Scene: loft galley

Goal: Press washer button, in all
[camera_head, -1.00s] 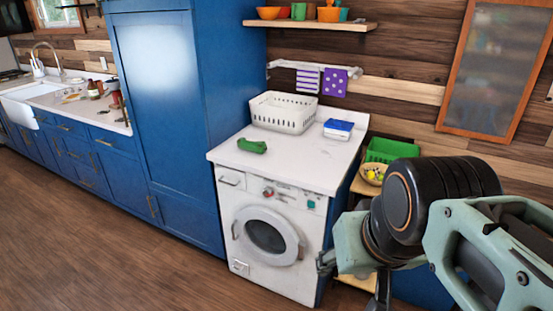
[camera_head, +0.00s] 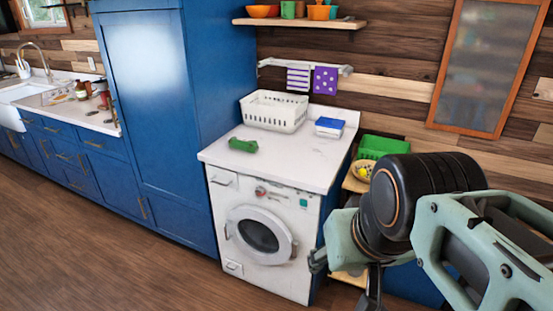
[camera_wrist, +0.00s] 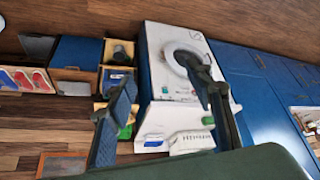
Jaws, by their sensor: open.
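The white washer (camera_head: 225,198) stands under a white countertop, with its round door (camera_head: 258,236) facing front. On its front panel are a reddish knob (camera_head: 261,191) and a small teal square (camera_head: 303,203) near the right edge, which looks like a button. In the wrist view the washer (camera_wrist: 152,65) appears turned over, with the teal square (camera_wrist: 165,90) between my fingers. My gripper (camera_head: 345,281) is open and empty, in front of and to the right of the washer in the head view. Its two spread fingers also show in the wrist view (camera_wrist: 160,76), apart from the panel.
On the countertop (camera_head: 290,161) are a white basket (camera_head: 274,112), a green cloth-like item (camera_head: 243,145) and a blue-and-white box (camera_head: 329,127). A shelf with a green crate (camera_head: 383,147) stands right of the washer. A tall blue cabinet (camera_head: 160,120) stands left. The floor in front is clear.

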